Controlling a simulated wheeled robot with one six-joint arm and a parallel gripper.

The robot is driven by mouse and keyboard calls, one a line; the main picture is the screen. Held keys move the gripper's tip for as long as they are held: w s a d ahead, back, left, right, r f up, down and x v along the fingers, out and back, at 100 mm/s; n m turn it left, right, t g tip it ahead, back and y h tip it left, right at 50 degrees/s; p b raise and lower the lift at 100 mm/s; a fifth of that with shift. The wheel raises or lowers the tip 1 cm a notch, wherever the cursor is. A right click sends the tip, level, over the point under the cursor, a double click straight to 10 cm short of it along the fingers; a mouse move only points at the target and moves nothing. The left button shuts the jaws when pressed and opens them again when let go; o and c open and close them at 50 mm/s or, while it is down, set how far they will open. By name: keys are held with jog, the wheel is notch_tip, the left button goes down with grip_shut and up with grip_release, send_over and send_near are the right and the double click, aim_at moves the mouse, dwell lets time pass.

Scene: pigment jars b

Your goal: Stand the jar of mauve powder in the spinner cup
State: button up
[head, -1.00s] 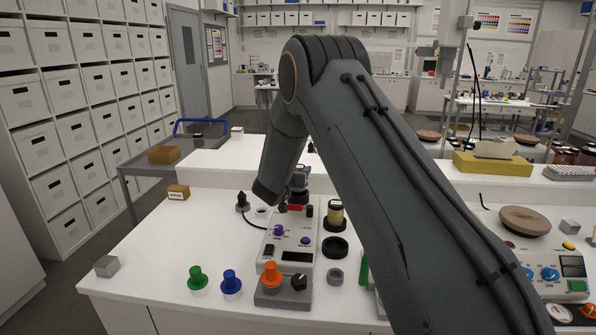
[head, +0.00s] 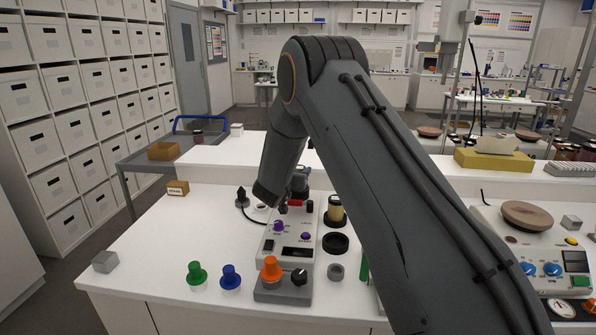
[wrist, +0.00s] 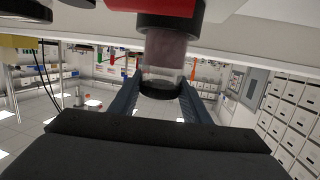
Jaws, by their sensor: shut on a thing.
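The jar of mauve powder (wrist: 165,62) is clear glass with a black lid (wrist: 160,90) and shows in the wrist view, which is upside down. My gripper (wrist: 160,84) is shut on the jar near its lid end. The jar's base end meets a black ring, likely the spinner cup (wrist: 168,20), on a red part (wrist: 165,5). I cannot tell whether the base is seated inside or just at the rim. In the head view my arm hides the jar; a red part (head: 295,204) shows on the white device (head: 287,243) below my wrist.
A jar with yellowish contents (head: 335,212) and a black ring (head: 336,243) are right of the device. Orange (head: 270,268), blue (head: 231,276) and green (head: 196,272) knobbed pieces line the front. A grey block (head: 105,262) is at the left; the table between is clear.

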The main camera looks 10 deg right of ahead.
jog(key=shift+f+b, duration=0.55)
jog(key=shift+f, duration=0.4)
jog(key=o, duration=1.2)
jog(key=b+v, duration=0.2)
jog(key=v, duration=0.5)
jog(key=shift+s+a, duration=0.2)
jog(key=shift+s, duration=0.15)
jog(key=shift+r, duration=0.1)
